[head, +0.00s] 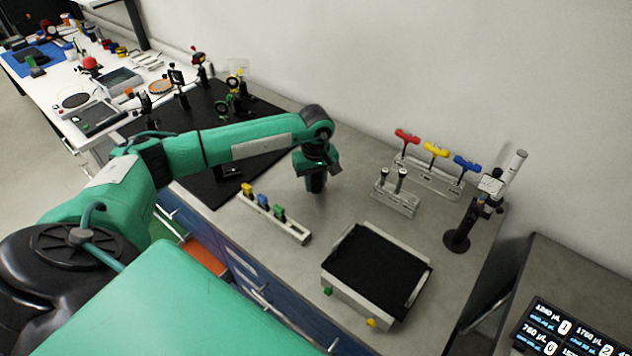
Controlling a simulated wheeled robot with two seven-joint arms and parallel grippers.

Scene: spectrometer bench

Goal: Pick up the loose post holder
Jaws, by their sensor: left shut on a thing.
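My left gripper (316,185) points straight down over the grey bench, to the right of the black breadboard. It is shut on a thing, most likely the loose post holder. The held thing is small and dark against the dark gripper, so its outline cannot be told apart. I cannot tell whether it touches the bench. My right gripper is not in view.
A pale strip with coloured blocks (293,230) lies in front of the gripper. A black-topped tray (378,268), a small rack (400,204), coloured T-handle tools (436,150) and a stand (457,240) are to the right. The black breadboard (205,195) carries optics.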

